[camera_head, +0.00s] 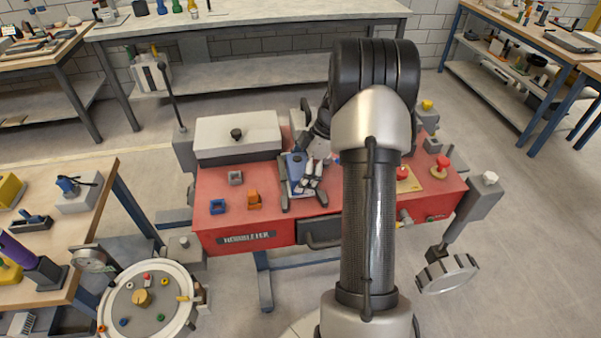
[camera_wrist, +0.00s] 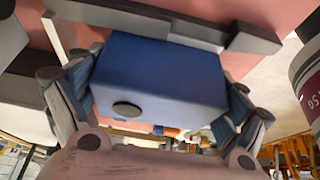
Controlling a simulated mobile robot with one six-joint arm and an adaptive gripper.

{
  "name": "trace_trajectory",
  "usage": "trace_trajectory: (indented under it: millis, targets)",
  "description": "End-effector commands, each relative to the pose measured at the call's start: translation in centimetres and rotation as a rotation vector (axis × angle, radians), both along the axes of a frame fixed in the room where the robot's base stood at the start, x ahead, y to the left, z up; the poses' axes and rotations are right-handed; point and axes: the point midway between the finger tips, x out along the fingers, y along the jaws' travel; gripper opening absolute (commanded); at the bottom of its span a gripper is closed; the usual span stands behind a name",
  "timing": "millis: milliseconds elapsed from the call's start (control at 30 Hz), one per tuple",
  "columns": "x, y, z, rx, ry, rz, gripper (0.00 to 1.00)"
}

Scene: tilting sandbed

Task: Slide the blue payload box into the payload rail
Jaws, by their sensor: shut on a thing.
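The blue payload box (camera_wrist: 160,80) fills the middle of the wrist view, with a dark round knob on its near face. My gripper (camera_wrist: 163,92) is shut on it, one finger on each side. In the head view, the blue box (camera_head: 296,163) shows partly behind my gripper (camera_head: 309,178), over the middle of the red bench. The dark grey payload rail (camera_head: 284,196) has bars on the left and right of the box there. In the wrist view, a grey rail bar (camera_wrist: 150,22) runs close behind the box's far edge. I cannot tell whether they touch.
The red bench (camera_head: 222,230) carries a white lidded case (camera_head: 238,135), a blue block (camera_head: 217,206), an orange block (camera_head: 254,199) and a yellow plate (camera_head: 408,181) with a red knob. My arm hides part of the bench right of the rail.

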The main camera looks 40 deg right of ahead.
Motion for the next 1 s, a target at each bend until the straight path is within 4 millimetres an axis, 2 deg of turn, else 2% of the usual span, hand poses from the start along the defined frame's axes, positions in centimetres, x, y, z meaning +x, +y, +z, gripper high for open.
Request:
trace_trajectory:
  millis: [700,1000]
  targets:
    - [2.3,-1.4,0.1,-0.001,-0.002,0.000,0.52]
    - [2.5,-1.5,0.1,0.000,-0.001,0.000,0.52]
